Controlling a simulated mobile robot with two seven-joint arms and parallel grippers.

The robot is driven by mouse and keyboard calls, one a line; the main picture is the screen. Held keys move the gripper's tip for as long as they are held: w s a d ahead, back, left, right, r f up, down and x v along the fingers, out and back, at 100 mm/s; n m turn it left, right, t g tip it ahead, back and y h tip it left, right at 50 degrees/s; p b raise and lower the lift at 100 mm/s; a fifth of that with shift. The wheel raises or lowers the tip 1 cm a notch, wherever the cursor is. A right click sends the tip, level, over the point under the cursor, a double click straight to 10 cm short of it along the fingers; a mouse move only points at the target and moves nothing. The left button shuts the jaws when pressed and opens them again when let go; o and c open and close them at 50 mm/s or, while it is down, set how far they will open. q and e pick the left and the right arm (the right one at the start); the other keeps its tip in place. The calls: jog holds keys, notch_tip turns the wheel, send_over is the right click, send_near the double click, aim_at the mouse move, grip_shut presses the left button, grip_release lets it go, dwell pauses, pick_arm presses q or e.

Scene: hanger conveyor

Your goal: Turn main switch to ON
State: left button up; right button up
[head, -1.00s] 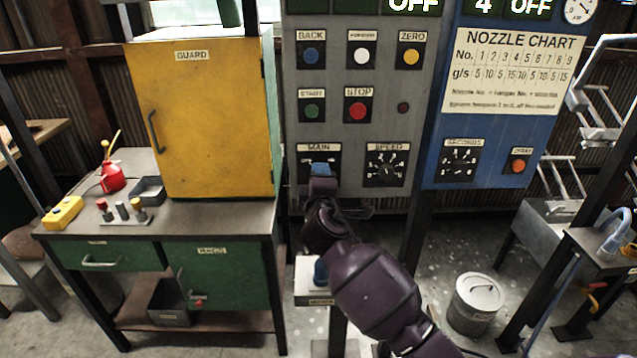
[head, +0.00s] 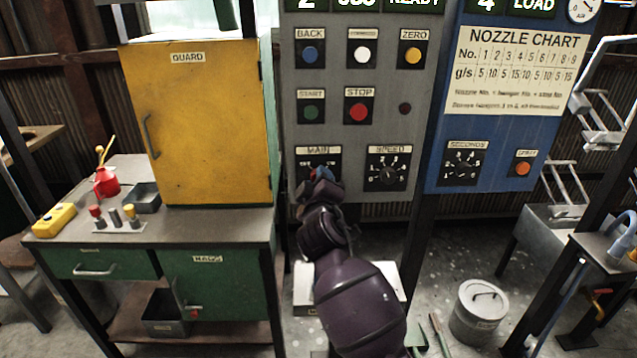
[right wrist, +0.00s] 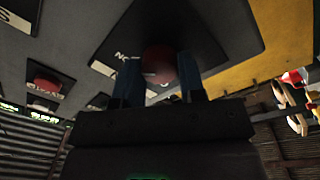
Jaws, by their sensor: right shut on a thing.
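The main switch (head: 331,160) sits on its black plate under the MAIN label on the grey panel. My right gripper (head: 320,173) is at this switch and hides most of it in the head view. In the right wrist view the two blue fingers of my right gripper (right wrist: 158,82) are shut on the red switch knob (right wrist: 158,59), one on each side. The knob's exact angle is hard to read. The display (head: 414,4) above the grey panel reads READY, and the display (head: 533,5) above the blue panel reads LOAD. My left gripper is not in view.
The SPEED dial (head: 389,172) is just right of the main switch. The red STOP button (head: 359,112) and green START button (head: 311,112) are above. A yellow GUARD cabinet (head: 205,120) stands close on the left. A lidded bin (head: 479,310) stands on the floor at right.

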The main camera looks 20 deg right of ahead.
jog(key=o, duration=0.9)
jog(key=v, duration=1)
jog(key=shift+s+a, duration=0.1)
jog(key=shift+s, duration=0.3)
